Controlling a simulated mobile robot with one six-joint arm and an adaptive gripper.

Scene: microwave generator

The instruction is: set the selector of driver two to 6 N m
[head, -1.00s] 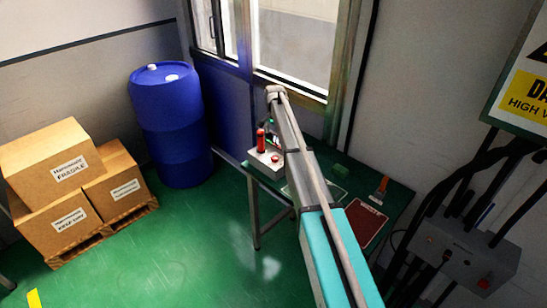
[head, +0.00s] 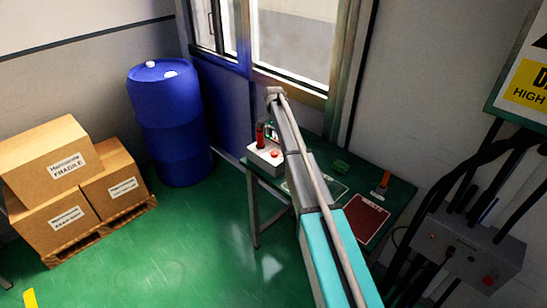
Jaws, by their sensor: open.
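In the head view a white box (head: 262,157) with a red round part on top stands at the far left end of the dark green table (head: 400,197). A red upright cylinder (head: 261,136) stands at the back of this box; it may be a driver. My gripper (head: 272,130) hangs from the arm's far end, close beside the red cylinder and above the box. It is small and partly covered by my arm; it is open. Whether it touches anything cannot be told. No selector, scale or driver number can be read.
A grey cabled box (head: 468,248) is at the right. A blue drum (head: 170,125) and cartons (head: 72,180) stand left. The green floor between is clear.

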